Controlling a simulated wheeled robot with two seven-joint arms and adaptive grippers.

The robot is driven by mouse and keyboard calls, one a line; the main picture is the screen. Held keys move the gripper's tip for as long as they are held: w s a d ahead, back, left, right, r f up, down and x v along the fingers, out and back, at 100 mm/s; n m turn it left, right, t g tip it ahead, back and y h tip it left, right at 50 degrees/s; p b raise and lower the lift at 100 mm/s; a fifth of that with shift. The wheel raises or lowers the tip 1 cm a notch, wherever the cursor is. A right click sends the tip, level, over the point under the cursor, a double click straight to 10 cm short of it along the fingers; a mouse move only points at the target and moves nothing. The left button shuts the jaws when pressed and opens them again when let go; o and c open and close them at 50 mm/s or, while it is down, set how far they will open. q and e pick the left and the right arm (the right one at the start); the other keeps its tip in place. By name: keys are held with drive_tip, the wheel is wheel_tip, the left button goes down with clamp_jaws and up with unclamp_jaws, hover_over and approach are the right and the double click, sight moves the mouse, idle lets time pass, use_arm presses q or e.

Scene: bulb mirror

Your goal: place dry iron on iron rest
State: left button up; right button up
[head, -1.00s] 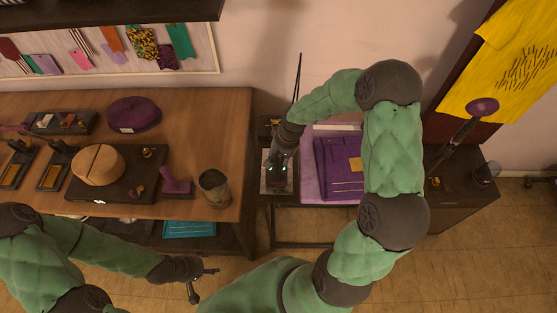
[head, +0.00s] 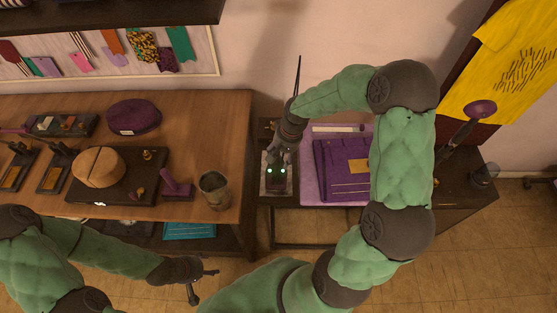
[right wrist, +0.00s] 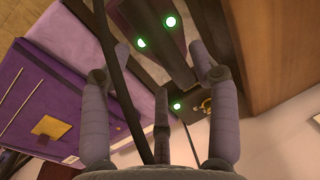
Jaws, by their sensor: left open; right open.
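The dry iron (head: 277,184), dark with small green lights, sits on the iron rest (head: 264,188), a flat grey plate at the left end of the ironing table. My right gripper (head: 276,156) is open, just behind and above the iron, partly covering its far end. In the right wrist view the iron (right wrist: 165,50) shows as a dark shape beyond the spread fingers. I cannot tell whether a finger still touches it. My left gripper (head: 203,283) is open and empty at the lower middle, away from the iron.
A wooden bench (head: 225,120) on the left holds a metal cup (head: 214,190), a purple cap (head: 134,116) and a hat block (head: 98,166). A thin dark pole (head: 298,80) rises behind the rest.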

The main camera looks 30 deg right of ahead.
drive_tip(key=v, duration=0.7)
drive_tip(key=shift+r+p, duration=0.25)
drive_tip(key=shift+p, duration=0.15)
